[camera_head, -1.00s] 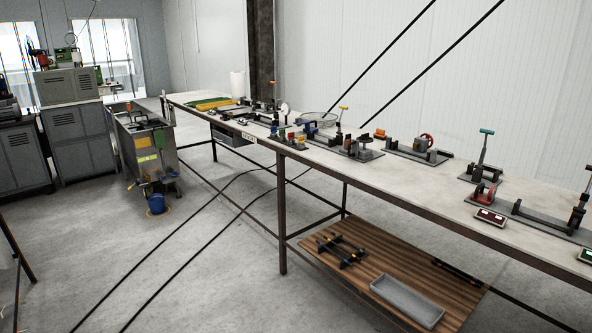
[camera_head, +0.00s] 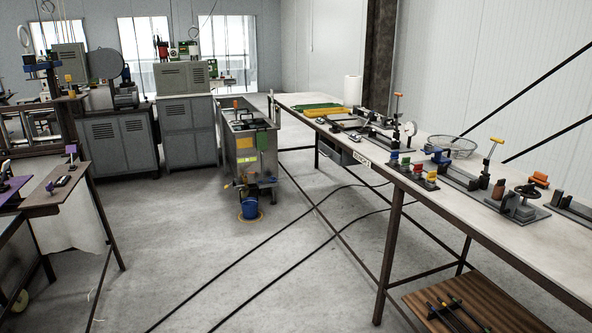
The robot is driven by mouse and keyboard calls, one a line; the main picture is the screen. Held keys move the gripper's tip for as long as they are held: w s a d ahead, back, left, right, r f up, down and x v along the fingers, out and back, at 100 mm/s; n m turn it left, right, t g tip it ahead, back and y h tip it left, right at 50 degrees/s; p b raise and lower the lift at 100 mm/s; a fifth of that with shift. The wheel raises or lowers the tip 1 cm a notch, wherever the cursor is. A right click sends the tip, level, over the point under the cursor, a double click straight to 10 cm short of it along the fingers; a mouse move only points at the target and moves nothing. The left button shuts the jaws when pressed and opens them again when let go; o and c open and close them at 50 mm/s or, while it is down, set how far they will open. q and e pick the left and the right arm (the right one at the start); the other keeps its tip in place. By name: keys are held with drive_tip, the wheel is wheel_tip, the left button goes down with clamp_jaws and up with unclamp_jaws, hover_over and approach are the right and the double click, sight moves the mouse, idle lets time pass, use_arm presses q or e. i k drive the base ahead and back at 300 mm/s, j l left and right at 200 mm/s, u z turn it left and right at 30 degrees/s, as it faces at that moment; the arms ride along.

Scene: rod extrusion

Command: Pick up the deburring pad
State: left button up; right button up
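I cannot make out a deburring pad for certain in the head view. A flat green and yellow item (camera_head: 318,110) lies at the far end of the long workbench (camera_head: 425,178), too small to identify. Small red, green and yellow pieces (camera_head: 413,171) stand near the bench's front edge. Neither of my grippers shows in the head view.
A metal tank cart (camera_head: 250,155) with a blue bucket (camera_head: 249,206) stands at the bench's far end. Grey cabinets (camera_head: 120,142) line the back. Another table (camera_head: 60,190) is at the left. The concrete floor (camera_head: 200,260) between is open, crossed by black lines.

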sight(334, 131)
drive_tip(key=i+z, duration=0.1)
drive_tip(key=i, duration=0.45)
drive_tip(key=i+j+z, duration=0.1)
drive_tip(key=i, duration=0.45)
drive_tip(key=i+j, duration=0.1)
drive_tip(key=i, duration=0.5)
drive_tip(key=i+j+z, duration=0.15)
drive_tip(key=i, duration=0.4)
